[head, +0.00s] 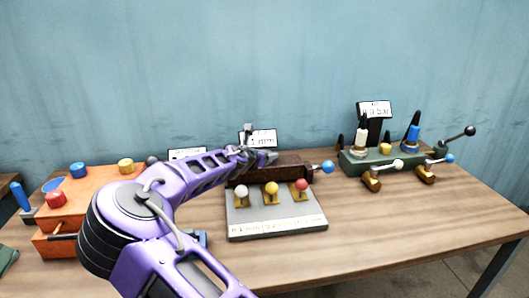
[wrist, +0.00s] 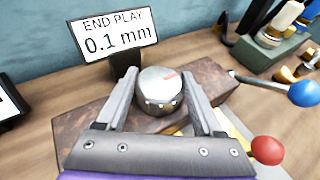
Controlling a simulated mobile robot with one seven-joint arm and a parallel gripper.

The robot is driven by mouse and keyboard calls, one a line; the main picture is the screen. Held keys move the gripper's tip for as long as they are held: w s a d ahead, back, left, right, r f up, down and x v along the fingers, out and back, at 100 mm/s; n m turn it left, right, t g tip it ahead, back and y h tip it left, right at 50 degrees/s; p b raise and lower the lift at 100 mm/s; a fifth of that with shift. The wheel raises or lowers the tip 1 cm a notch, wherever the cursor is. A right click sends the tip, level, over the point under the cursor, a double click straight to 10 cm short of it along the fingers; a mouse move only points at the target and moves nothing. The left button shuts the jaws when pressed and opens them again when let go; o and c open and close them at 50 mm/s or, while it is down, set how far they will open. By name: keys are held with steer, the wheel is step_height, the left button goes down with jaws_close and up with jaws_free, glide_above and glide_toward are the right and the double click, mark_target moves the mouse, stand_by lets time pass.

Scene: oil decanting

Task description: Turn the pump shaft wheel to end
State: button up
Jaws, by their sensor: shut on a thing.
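In the head view my gripper (head: 258,156) is over the brown block, and the wheel is hard to make out there. A sign behind it (wrist: 112,34) reads "END PLAY 0.1 mm".
A grey plate (head: 278,216) in front of the block carries white, yellow and red knobs. A blue-ball lever (head: 327,167) sticks out right. An orange unit (head: 95,208) stands left, and a green unit with levers (head: 365,160) stands right. The front right tabletop is clear.

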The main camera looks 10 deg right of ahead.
steer(key=m+g+h+p, duration=0.2)
steer(key=m, duration=0.1)
steer(key=m+g+h+p, duration=0.1)
steer(key=shift+w+r+m+g+h+p, duration=0.1)
steer(key=shift+r+m+g+h+p, duration=0.2)
steer(key=shift+g+h+p, duration=0.1)
steer(key=shift+f+m+g+h+p, duration=0.15)
steer(key=shift+m+g+h+p, duration=0.35)
steer(key=shift+m+g, duration=0.5)
steer(key=shift+f+m+g+h+p, duration=0.1)
steer(key=shift+m+g+h+p, duration=0.35)
steer(key=shift+m+g, duration=0.5)
steer(key=shift+d+f+m+g, duration=0.1)
steer(key=shift+m+g, duration=0.25)
steer(key=shift+g, duration=0.2)
steer(key=o, duration=1.4)
